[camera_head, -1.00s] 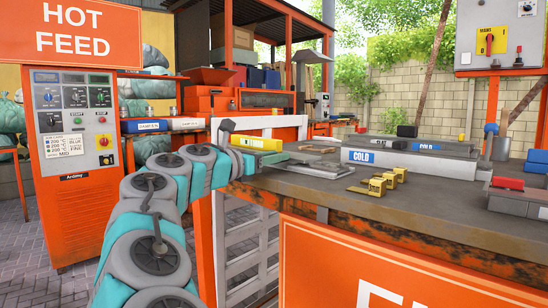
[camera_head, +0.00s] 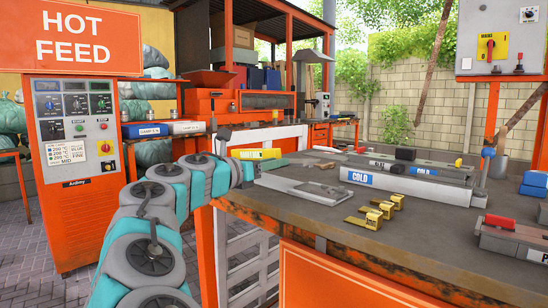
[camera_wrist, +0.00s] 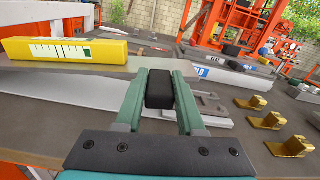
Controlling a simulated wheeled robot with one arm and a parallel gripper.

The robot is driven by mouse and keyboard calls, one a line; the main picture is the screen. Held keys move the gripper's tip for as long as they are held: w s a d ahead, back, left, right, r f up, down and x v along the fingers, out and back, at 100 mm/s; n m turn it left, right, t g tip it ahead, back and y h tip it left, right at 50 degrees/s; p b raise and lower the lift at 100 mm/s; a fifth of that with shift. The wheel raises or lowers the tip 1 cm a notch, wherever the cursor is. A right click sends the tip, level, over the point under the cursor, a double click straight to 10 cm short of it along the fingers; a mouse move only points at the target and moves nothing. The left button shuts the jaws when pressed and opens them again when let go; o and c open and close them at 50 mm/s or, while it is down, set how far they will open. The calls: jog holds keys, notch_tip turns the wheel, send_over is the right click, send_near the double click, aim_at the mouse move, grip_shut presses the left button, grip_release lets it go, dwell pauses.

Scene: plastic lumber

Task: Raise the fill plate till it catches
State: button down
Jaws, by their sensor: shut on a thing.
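My gripper (camera_wrist: 160,88) is shut on a black block-like grip (camera_wrist: 159,90), with a green finger on each side of it. In the head view, my gripper (camera_head: 245,170) is at the bench's left end, small and partly hidden by my arm. No label marks the fill plate, and I cannot tell what the black grip is fixed to. A flat grey metal plate (camera_head: 300,184) lies on the bench just right of my gripper. A yellow block with a white scale (camera_wrist: 70,50) is left of my fingers; it also shows in the head view (camera_head: 258,153).
Several brass pieces (camera_head: 378,212) stand on the bench right of the grey plate. Grey bars with a blue COLD label (camera_head: 360,178) lie behind them. A red-topped block (camera_head: 500,222) is at right. The orange HOT FEED cabinet (camera_head: 75,175) stands at far left.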

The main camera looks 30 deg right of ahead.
jog(key=shift+w+a+r+p, duration=0.1)
jog(key=shift+w+r+p, duration=0.1)
jog(key=shift+r+p, duration=0.75)
jog(key=shift+w+a+r+p, duration=0.1)
jog(key=shift+w+r+p, duration=0.1)
jog(key=shift+r+p, duration=0.7)
jog(key=c, duration=0.5)
grip_release()
jog(key=v, duration=0.7)
jog(key=shift+s+a, duration=0.1)
jog(key=shift+a, duration=0.25)
